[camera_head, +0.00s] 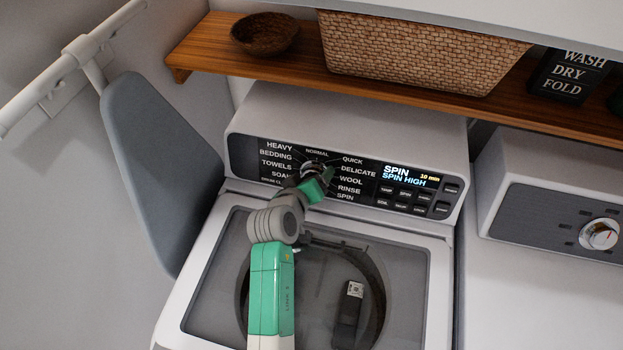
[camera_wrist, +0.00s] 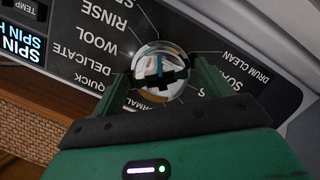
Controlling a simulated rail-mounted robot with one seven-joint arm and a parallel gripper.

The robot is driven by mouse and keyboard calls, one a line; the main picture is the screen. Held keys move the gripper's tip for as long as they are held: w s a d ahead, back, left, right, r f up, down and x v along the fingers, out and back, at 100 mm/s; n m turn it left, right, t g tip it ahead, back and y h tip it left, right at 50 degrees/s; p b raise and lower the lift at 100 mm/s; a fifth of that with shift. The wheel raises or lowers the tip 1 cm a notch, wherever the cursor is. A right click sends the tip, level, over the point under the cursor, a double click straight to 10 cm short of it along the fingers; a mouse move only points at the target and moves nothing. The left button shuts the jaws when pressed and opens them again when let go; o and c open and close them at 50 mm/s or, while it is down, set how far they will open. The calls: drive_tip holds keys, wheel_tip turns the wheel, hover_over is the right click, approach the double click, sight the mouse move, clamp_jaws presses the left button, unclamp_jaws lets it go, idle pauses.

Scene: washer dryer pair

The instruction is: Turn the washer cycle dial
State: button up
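The washer's cycle dial (camera_head: 313,167) is a round chrome knob on the dark control panel, ringed by cycle names such as NORMAL, QUICK and DELICATE. The washer display (camera_head: 411,176) reads SPIN, SPIN HIGH, 10 min. My gripper (camera_head: 318,181) is at the dial, and my arm partly covers the lower left labels. In the wrist view, the shiny dial (camera_wrist: 160,70) sits between the two green fingers of my gripper (camera_wrist: 163,78). The fingers are apart, one on each side of the dial. Firm contact cannot be told. The dial's pointer mark is not clear.
The washer lid (camera_head: 405,285) has a dark glass window below the panel. A dryer (camera_head: 545,170) with its own knob stands to the right. A wooden shelf (camera_head: 290,68) with a wicker basket (camera_head: 415,55) runs above.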

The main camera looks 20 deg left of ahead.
drive_tip(key=p+v, duration=0.1)
drive_tip(key=v, duration=0.6)
drive_tip(key=shift+s+r, duration=0.2)
drive_tip(key=shift+s, duration=0.15)
